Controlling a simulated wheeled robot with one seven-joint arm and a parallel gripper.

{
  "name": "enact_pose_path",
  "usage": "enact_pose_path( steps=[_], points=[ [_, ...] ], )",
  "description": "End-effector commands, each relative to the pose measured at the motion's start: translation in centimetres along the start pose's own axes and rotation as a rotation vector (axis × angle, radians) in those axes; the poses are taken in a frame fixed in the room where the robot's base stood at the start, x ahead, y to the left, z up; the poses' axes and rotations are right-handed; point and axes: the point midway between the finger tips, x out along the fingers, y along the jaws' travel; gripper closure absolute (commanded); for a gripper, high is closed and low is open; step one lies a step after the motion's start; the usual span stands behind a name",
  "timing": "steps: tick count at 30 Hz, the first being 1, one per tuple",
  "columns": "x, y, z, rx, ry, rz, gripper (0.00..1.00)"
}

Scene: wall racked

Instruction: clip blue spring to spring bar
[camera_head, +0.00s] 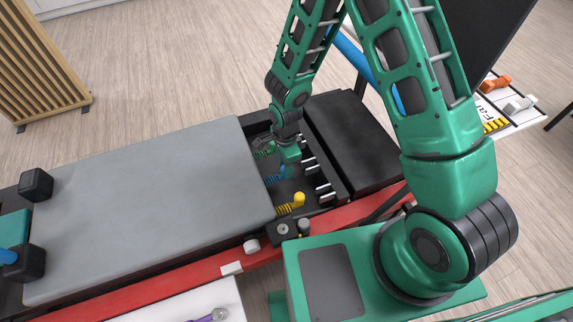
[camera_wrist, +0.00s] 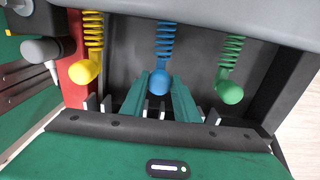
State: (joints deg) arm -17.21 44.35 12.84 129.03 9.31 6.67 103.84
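The blue spring (camera_wrist: 163,40) is a coil with a round blue knob (camera_wrist: 160,82) at its near end. It also shows in the head view (camera_head: 274,179), partly hidden near my gripper. My gripper (camera_wrist: 165,84) points at the knob, one green finger on each side of it, with a gap between them. Whether the fingers touch the knob is unclear. In the head view my gripper (camera_head: 291,156) is over the spring area. The spring bar's upright pegs (camera_wrist: 162,112) show between and beside my fingers. The bar's silver posts (camera_head: 315,168) stand to the right in the head view.
A yellow spring (camera_wrist: 93,35) lies to the left and a green spring (camera_wrist: 232,50) to the right of the blue one. The grey carriage (camera_head: 150,205) lies left of the well. A black platform (camera_head: 355,140) and red rail (camera_head: 165,278) bound it.

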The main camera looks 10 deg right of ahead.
Motion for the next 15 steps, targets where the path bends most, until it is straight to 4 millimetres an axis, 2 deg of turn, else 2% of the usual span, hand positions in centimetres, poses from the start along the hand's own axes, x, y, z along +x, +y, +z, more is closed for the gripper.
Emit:
enact_pose_path(
  steps=[1, 3, 15],
  points=[
    [-0.01, -0.07, 0.0, 0.0, 0.0, -0.002, 0.86],
    [-0.02, -0.09, 0.0, 0.0, 0.0, -0.002, 0.97],
    [-0.06, -0.26, -0.01, 0.001, 0.0, -0.006, 0.97]
  ],
)
